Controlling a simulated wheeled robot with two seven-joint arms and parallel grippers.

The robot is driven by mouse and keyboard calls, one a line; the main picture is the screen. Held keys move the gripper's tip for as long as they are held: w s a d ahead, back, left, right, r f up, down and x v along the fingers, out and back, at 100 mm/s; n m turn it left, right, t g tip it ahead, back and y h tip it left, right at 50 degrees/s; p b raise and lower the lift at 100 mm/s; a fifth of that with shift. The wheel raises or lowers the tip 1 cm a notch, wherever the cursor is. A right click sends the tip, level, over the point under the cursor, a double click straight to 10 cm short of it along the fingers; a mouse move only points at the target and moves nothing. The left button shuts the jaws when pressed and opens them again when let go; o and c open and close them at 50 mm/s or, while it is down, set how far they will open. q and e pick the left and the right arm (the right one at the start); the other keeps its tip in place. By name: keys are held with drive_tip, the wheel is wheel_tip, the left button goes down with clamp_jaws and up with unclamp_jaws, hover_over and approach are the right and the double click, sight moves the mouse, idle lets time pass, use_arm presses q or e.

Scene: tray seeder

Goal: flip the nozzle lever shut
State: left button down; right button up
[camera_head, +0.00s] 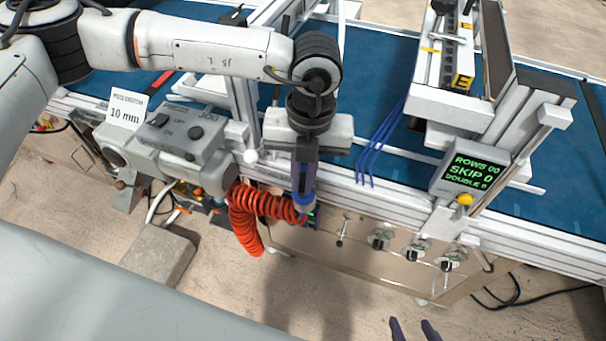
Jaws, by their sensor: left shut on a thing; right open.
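My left gripper (304,193) points down in front of the conveyor's near rail, its dark purple fingers closed on a blue-grey nozzle (306,205) at the end of an orange coiled hose (262,206). The fingers hide much of the nozzle. I cannot make out a separate lever on it. A small green spot shows just beside its lower end. My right gripper (412,331) shows only as two dark fingertips at the bottom edge, apart and empty, away from the panel.
The beige front panel (330,249) carries several valves (380,239). A grey control box (182,132) and a "10 mm" sign (125,110) stand left. A display (468,173) stands right. Blue strands (375,150) hang over the rail. A grey block (150,255) lies on the floor.

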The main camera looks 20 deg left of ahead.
use_arm(q)
drive_tip(key=a+m+b, duration=0.1)
drive_tip(key=m+b, duration=0.1)
drive_tip(key=b, duration=0.1)
drive_tip(key=a+m+b, duration=0.1)
drive_tip(key=m+b, duration=0.2)
idle(0.7)
idle(1.0)
drive_tip(key=c, duration=1.8)
unclamp_jaws()
drive_tip(key=shift+c, duration=0.2)
wheel_tip(320, 180, up, 10)
drive_tip(key=shift+s+d+r, duration=0.15)
drive_tip(key=shift+d, duration=0.15)
